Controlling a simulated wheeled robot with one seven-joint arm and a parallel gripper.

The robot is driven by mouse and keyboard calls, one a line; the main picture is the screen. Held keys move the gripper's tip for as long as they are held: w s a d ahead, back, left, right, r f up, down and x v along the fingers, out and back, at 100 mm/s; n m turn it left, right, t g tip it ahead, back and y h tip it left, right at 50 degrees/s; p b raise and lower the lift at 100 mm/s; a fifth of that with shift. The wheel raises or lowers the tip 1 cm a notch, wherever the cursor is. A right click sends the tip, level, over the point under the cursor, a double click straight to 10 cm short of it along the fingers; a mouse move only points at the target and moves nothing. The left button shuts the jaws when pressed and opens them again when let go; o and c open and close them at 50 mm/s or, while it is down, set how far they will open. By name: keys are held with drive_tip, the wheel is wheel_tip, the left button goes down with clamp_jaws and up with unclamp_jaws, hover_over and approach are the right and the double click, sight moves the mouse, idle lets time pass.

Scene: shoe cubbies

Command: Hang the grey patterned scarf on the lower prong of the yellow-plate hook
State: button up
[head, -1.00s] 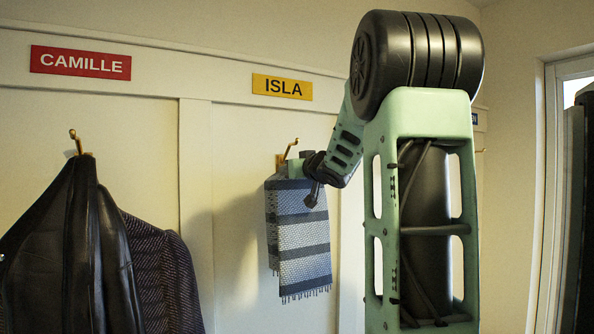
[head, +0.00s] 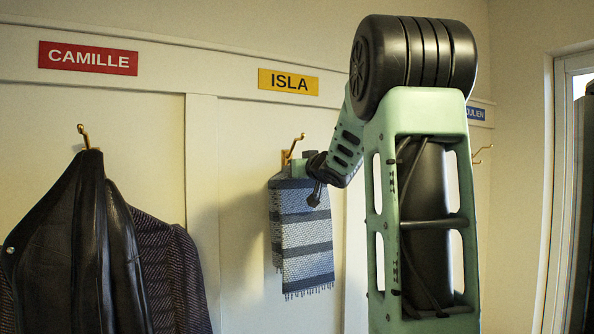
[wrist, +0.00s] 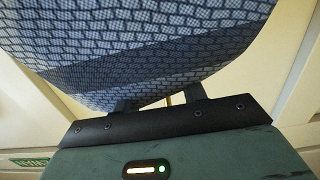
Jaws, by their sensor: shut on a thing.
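The grey patterned scarf (head: 304,235), with dark bands and a fringed lower end, hangs down from my gripper (head: 298,172) against the wall panel. My gripper is shut on its upper part. The scarf fills the top of the wrist view (wrist: 140,50) and hides the fingertips there. The brass hook (head: 292,149) under the yellow ISLA plate (head: 288,82) shows its upper prong just above the gripper. Its lower prong is hidden behind the gripper and scarf, so I cannot tell whether the scarf touches it.
A dark leather jacket (head: 75,240) and a dark woven coat (head: 165,265) hang at the left under the red CAMILLE plate (head: 88,58). Another hook (head: 482,154) is at the right under a blue plate (head: 476,113). A panel divider (head: 201,210) stands left of the scarf.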

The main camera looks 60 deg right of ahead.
drive_tip(key=o, duration=1.4)
drive_tip(key=shift+o, duration=0.2)
drive_tip(key=shift+s, duration=0.1)
drive_tip(key=p+v, duration=0.7)
drive_tip(key=v, duration=1)
drive_tip(key=shift+a, duration=0.1)
